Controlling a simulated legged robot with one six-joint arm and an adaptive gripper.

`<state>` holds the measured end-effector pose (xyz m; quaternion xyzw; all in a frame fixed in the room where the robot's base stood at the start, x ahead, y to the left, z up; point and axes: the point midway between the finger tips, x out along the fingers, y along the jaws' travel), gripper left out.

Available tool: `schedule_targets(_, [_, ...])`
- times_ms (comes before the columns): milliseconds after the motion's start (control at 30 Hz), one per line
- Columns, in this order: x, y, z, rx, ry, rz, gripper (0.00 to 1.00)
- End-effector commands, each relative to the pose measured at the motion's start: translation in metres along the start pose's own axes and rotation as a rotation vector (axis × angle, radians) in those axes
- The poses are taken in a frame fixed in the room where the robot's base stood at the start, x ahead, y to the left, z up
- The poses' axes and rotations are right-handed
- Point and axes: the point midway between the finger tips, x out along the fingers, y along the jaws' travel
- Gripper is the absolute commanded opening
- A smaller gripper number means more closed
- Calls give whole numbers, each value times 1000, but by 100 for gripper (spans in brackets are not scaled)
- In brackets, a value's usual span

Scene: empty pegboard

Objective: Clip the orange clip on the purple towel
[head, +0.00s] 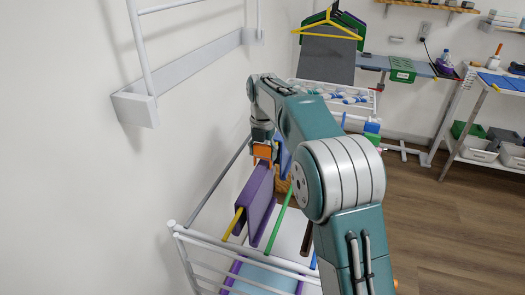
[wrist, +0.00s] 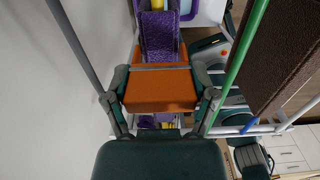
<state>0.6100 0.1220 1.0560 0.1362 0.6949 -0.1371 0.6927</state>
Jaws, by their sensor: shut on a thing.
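The orange clip (wrist: 160,88) is held between the two fingers of my gripper (wrist: 166,95). In the head view the clip (head: 262,151) shows just below my gripper (head: 262,136). The purple towel (head: 258,198) hangs over a yellow rod of the white drying rack. The clip is at the far upper end of the towel. In the wrist view the towel (wrist: 162,36) shows beyond the clip, with a purple patch also on the near side of it. The clip's jaws are hidden, so I cannot tell whether they grip the towel.
The white rack (head: 215,240) stands close to the wall on the left. A green rod (head: 279,222) runs right of the towel, and a brown cloth (wrist: 276,55) hangs right of that rod. A yellow hanger (head: 328,24) and shelves are at the back. The wooden floor at right is open.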

Motion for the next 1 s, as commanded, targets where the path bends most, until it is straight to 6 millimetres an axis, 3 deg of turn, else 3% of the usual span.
schedule_targets(1000, [22, 0, 0, 0, 1, -1, 20])
